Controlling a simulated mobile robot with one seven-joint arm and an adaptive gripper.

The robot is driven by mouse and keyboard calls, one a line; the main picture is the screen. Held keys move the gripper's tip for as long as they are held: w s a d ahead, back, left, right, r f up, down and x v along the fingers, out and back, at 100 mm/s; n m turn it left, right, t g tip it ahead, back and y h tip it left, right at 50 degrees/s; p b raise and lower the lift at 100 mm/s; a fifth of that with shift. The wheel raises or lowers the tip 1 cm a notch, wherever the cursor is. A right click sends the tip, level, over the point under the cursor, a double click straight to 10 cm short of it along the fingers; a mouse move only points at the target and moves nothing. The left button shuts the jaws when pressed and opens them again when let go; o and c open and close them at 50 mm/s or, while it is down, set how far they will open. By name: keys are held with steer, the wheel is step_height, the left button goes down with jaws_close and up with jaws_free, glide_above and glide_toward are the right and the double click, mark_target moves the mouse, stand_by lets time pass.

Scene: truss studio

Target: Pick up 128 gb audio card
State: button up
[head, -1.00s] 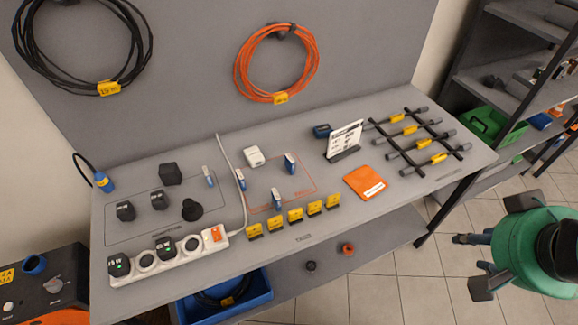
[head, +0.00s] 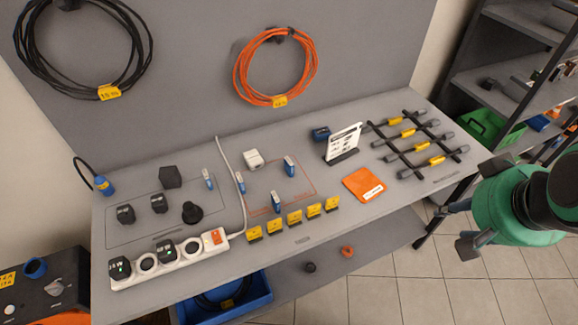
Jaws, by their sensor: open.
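Several small blue-and-white upright pieces that look like cards or sticks stand on the grey bench (head: 330,222). One (head: 289,166) is at the back right of a red-outlined area and one (head: 276,202) at its front. Another (head: 241,183) stands by the white cable and another (head: 208,179) further left. Their print is too small to read, so I cannot tell which is the 128 gb audio card. My gripper (head: 457,227) is open and empty, off the right front edge of the bench, well apart from these pieces.
A row of yellow tags (head: 294,218) stands in front of the red outline. A white power strip (head: 190,252) with black plugs lies front left. An orange pouch (head: 365,184), a white sign (head: 344,142) and a black rack (head: 414,142) occupy the right. Shelves stand far right.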

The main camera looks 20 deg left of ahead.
steer(key=w+a+f+n+g+y+p, duration=0.1)
steer(key=w+a+f+n+p, duration=0.1)
steer(key=w+a, duration=0.7)
steer(key=w+a+f+n+y+p, duration=0.1)
steer(key=w+a+f+n+p, duration=0.15)
steer(key=w+a, duration=0.6)
steer(key=w+a+f+n+p, duration=0.1)
steer(key=w+a+f+n, duration=0.1)
steer(key=a+f, duration=0.4)
steer(key=w+a+f+n+g, duration=0.1)
steer(key=a+f, duration=0.5)
steer(key=a, duration=0.9)
steer(key=shift+w+f+n+g+y+p, duration=0.35)
steer(key=shift+w+n, duration=0.2)
steer(key=shift+w, duration=0.55)
steer(key=shift+a+f, duration=0.1)
steer(key=shift+f, duration=0.1)
steer(key=b, duration=0.1)
glide_above(289, 167)
steer(key=d, duration=0.2)
steer(key=f, duration=0.7)
steer(key=shift+w+a+f, duration=0.1)
steer(key=shift+w+f, duration=0.05)
steer(key=shift+w, duration=0.1)
steer(key=shift+f, duration=0.15)
steer(key=shift+w+a+f, duration=0.1)
